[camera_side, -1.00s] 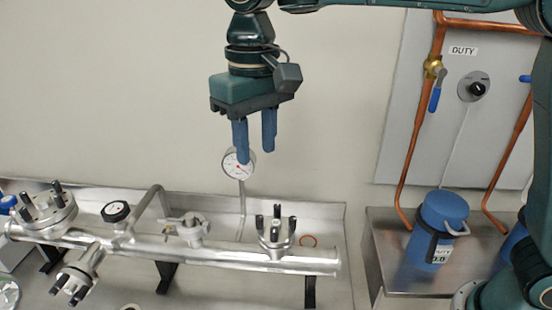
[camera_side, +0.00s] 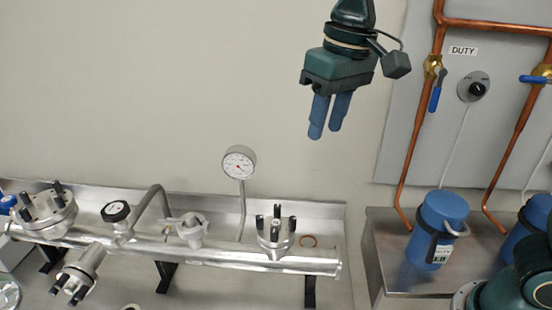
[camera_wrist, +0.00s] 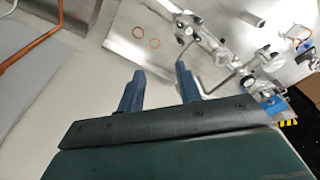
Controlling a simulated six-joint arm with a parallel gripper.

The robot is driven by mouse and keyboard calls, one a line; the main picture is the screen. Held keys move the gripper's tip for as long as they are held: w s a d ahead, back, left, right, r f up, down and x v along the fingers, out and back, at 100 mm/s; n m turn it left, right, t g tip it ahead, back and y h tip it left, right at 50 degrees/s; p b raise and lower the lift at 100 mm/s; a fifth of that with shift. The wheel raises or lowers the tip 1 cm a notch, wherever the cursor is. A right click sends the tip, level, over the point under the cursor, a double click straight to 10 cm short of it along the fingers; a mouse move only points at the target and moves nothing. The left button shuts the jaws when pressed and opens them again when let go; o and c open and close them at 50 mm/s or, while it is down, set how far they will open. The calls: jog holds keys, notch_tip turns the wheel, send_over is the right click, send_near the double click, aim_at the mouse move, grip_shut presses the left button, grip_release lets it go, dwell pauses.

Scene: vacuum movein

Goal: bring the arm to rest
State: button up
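My gripper (camera_side: 326,134) hangs in the air at the upper middle of the side view, with its blue fingers pointing down. It is well above the bench and apart from everything. In the wrist view, the two fingers of my gripper (camera_wrist: 160,72) stand apart with nothing between them. The upper arm links are cut off by the top of the side view.
A steel pipe manifold (camera_side: 190,250) with flanges and a dial gauge (camera_side: 239,161) stands at the lower left. Blue canisters, one at the front (camera_side: 440,222), stand on a steel bench (camera_side: 385,240) at right. Copper pipes (camera_side: 416,130) run up a grey panel. The wall space around my gripper is clear.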

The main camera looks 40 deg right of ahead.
jog(key=s+d+f+t, duration=0.2)
jog(key=s+d+f, duration=0.1)
jog(key=s+d, duration=0.3)
jog(key=s+d+f+t, duration=0.2)
jog(key=s+d+f, duration=0.2)
jog(key=s+d, duration=0.3)
jog(key=s, duration=0.3)
jog(key=shift+m+h, duration=0.3)
